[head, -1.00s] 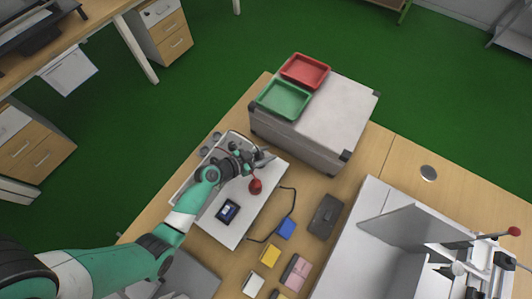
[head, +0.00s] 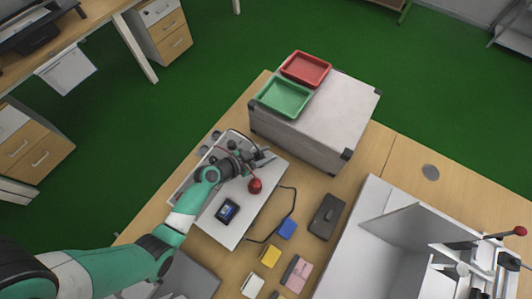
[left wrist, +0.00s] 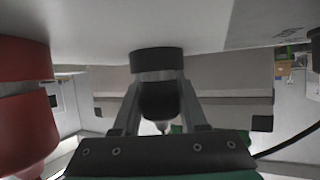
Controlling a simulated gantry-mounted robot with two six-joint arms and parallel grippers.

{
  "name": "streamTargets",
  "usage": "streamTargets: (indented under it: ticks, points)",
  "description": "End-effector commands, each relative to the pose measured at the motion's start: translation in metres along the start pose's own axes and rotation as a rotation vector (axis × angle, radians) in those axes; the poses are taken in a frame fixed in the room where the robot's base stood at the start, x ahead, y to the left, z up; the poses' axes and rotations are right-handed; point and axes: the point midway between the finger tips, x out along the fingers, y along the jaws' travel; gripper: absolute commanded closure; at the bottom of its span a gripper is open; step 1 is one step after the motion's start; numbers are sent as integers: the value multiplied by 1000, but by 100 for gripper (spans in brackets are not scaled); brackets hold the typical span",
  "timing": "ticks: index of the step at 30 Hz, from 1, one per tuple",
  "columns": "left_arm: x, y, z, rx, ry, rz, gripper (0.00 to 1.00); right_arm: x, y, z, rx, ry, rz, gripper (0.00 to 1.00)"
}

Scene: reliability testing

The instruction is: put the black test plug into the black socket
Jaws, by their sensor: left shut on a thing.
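My left gripper (head: 258,160) is over the far part of a white tester panel (head: 222,235) in the head view. In the left wrist view its two fingers (left wrist: 160,108) are shut on the black test plug (left wrist: 160,98). The black socket (left wrist: 157,60) shows as a dark round collar against the pale panel surface at the top of that view. The plug is in line with the socket, with a thin lighter band between them. I cannot tell how far the plug is inside. In the head view the gripper hides plug and socket. My right gripper is not in view.
A red round knob (head: 255,186) stands close beside the gripper, and a red body (left wrist: 25,115) fills the left wrist view's left side. A dark display (head: 227,210) sits on the panel. A grey case (head: 325,125) with green and red trays stands behind. Small boxes lie at the front.

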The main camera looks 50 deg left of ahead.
Motion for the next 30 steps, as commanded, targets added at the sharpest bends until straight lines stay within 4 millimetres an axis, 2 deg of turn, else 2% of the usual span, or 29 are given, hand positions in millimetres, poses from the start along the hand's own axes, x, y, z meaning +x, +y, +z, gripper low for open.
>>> streamTargets:
  ticks: [3,4,6,16,30]
  points:
    - [1,0,3,0,0,0,100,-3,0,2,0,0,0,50]
    - [1,0,2,0,0,0,54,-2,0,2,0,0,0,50]
    - [1,0,2,0,0,0,46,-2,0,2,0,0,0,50]
    - [-2,0,2,0,-1,0,46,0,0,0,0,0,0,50]
    - [-46,0,1,-2,-1,-2,46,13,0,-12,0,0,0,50]
